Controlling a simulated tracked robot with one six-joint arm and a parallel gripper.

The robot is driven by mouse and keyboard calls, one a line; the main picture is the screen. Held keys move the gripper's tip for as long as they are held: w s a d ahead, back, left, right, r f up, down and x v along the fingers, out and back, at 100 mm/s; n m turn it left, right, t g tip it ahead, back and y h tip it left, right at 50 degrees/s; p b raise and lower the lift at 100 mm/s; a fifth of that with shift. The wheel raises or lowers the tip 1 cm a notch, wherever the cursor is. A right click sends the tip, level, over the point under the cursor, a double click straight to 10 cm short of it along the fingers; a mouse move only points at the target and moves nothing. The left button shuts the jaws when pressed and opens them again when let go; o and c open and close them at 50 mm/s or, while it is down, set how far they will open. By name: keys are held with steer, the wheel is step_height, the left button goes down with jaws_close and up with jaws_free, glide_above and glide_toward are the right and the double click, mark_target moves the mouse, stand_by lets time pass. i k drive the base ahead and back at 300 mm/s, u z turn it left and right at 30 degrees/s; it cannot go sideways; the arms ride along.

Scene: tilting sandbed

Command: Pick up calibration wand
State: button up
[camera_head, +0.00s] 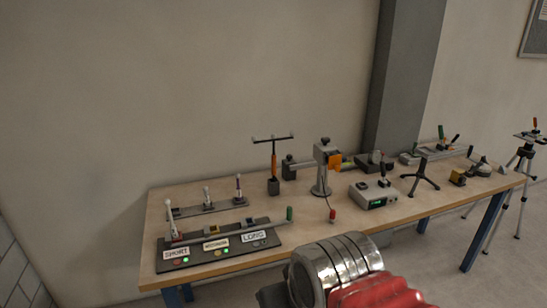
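A T-shaped wand (273,160) with a dark crossbar and an orange handle stands upright in a small dark block at the back of the wooden table. It looks like a calibration wand. A long grey rod with a green end (289,213) lies across a dark board (205,259) labelled SHORT and LONG at the front left; I cannot tell if it is a wand too. My arm, with a ribbed metal section and a red section, rises at the bottom, in front of the table's front edge. No fingers of my gripper are visible.
On the table (300,226), a rack with upright pieces (207,207) stands at left. A floor tripod (520,170) is beyond the right end.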

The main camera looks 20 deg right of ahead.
mark_target(274, 136)
steer(key=k, duration=0.65)
steer(key=u, duration=0.35)
steer(key=i, duration=1.65)
steer(key=z, duration=0.4)
